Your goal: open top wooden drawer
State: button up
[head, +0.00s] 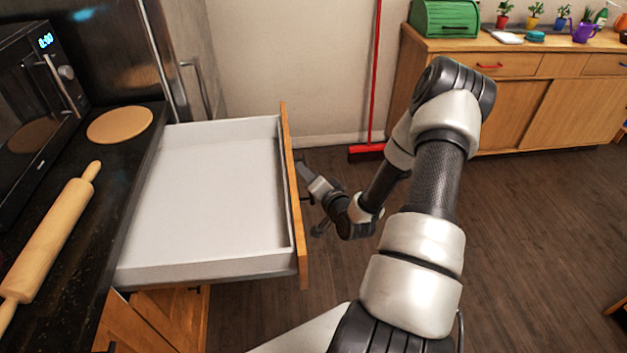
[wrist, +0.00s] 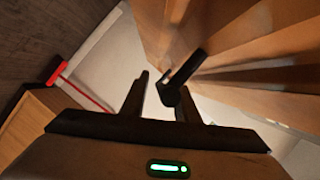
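The top wooden drawer (head: 205,190) is pulled far out of the counter in the head view, and its white inside is empty. Its wooden front panel (head: 291,190) faces right, toward my arm. My gripper (head: 308,199) is low beside the outer face of that panel. In the wrist view, my gripper's two dark fingers (wrist: 163,95) are apart, with a gap between them. The dark drawer handle (wrist: 183,77) shows near the right fingertip. I cannot tell whether they touch. In the head view the handle is hard to make out.
A rolling pin (head: 50,238) and a round board (head: 120,124) lie on the dark counter beside a microwave (head: 38,90). A red broom (head: 371,100) leans on the back wall. A wooden sideboard (head: 510,95) stands behind my arm. The floor at right is mostly clear.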

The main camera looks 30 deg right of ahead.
jog(key=p+v, duration=0.1)
jog(key=v, duration=1.6)
jog(key=shift+s+r, duration=0.1)
jog(key=shift+s, duration=0.05)
